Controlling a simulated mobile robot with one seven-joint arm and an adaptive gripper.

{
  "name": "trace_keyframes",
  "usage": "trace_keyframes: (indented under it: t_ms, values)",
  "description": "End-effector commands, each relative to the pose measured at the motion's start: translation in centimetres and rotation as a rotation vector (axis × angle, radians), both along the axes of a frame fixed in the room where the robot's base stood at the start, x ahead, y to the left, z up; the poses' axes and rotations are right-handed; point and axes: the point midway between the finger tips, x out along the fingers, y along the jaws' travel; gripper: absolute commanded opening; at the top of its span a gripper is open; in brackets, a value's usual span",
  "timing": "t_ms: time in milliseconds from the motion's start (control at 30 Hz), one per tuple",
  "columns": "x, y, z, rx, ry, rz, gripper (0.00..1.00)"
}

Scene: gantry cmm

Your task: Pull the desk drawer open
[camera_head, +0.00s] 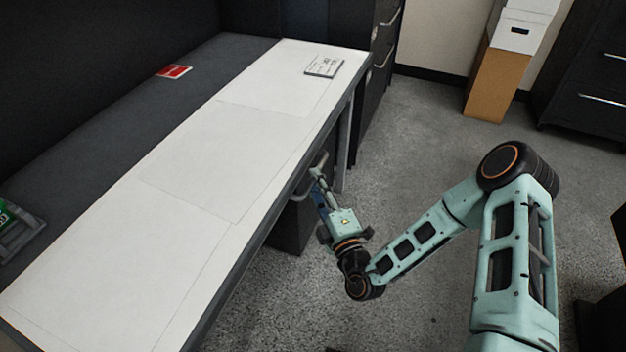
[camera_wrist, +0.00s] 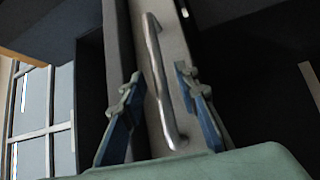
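The desk drawer is a grey-fronted drawer under the desk, and its front (camera_wrist: 178,45) fills the middle of the wrist view. Its handle (camera_wrist: 158,85) is a curved metal bar that runs nearly upright in that picture. My gripper (camera_wrist: 158,92) is open, with one blue-and-green finger on each side of the handle and visible gaps between the fingers and the bar. In the head view my gripper (camera_head: 317,174) reaches in at the desk's front edge. The dark drawer cabinet (camera_head: 291,228) shows below the desktop there, partly hidden by the desktop and my gripper.
Stacked boxes (camera_head: 497,85) stand at the back right. The carpet in front of the desk is clear.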

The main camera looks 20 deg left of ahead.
Motion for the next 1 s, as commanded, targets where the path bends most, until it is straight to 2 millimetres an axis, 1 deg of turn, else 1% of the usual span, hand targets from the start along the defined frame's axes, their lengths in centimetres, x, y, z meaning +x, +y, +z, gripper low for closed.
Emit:
trace_keyframes:
  t_ms: [100, 200, 467, 500, 700, 767, 1000]
  values:
    - [1.0, 0.8, 0.1, -0.002, -0.003, 0.000, 0.29]
    - [1.4, 1.2, 0.2, 0.000, -0.002, 0.001, 0.29]
    - [1.5, 1.2, 0.3, -0.001, -0.001, 0.000, 0.29]
    - [1.5, 1.2, 0.3, -0.001, -0.001, 0.000, 0.28]
    - [1.5, 1.2, 0.3, -0.001, -0.001, 0.000, 0.06]
    - [1.5, 1.2, 0.3, -0.001, -0.001, 0.000, 0.00]
    - [1.5, 1.2, 0.3, -0.001, -0.001, 0.000, 0.00]
